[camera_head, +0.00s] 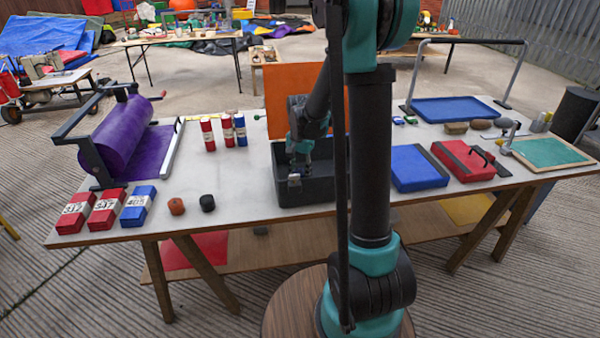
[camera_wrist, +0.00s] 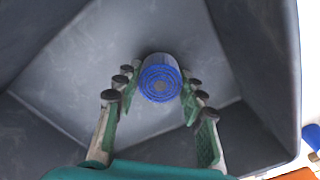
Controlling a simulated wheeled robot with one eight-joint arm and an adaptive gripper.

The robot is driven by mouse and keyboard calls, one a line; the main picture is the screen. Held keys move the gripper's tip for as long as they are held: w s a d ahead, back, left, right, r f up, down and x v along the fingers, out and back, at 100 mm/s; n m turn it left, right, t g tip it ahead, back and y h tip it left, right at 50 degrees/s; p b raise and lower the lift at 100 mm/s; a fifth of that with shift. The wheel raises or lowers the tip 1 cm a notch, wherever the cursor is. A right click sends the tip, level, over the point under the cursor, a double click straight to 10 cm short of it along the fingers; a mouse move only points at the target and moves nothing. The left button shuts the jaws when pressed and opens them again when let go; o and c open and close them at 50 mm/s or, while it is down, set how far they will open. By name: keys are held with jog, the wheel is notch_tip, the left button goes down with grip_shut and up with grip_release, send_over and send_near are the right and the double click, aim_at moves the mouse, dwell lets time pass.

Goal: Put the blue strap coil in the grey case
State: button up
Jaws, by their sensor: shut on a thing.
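The grey case (camera_head: 306,192) stands open on the white table, with an orange panel upright behind it. My gripper (camera_head: 296,177) reaches down inside it. In the wrist view the blue strap coil (camera_wrist: 160,84) shows its round, ringed end between the fingertips of my gripper (camera_wrist: 159,88), which is shut on it. The case's grey inner walls (camera_wrist: 60,65) surround the coil on the sides in view. Whether the coil touches the case floor I cannot tell. My arm hides the right part of the case in the head view.
Red and blue cylinders (camera_head: 228,130) stand left of the case. An orange coil (camera_head: 176,206) and a black coil (camera_head: 208,203) lie at the front. A purple roll (camera_head: 122,130) is far left. Blue (camera_head: 417,168) and red (camera_head: 462,160) flat blocks lie right of my arm.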

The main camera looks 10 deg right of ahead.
aim_at(300, 171)
jog(key=o, duration=1.2)
jog(key=shift+f, duration=0.1)
notch_tip(300, 171, up, 12)
jog(key=shift+r, duration=0.15)
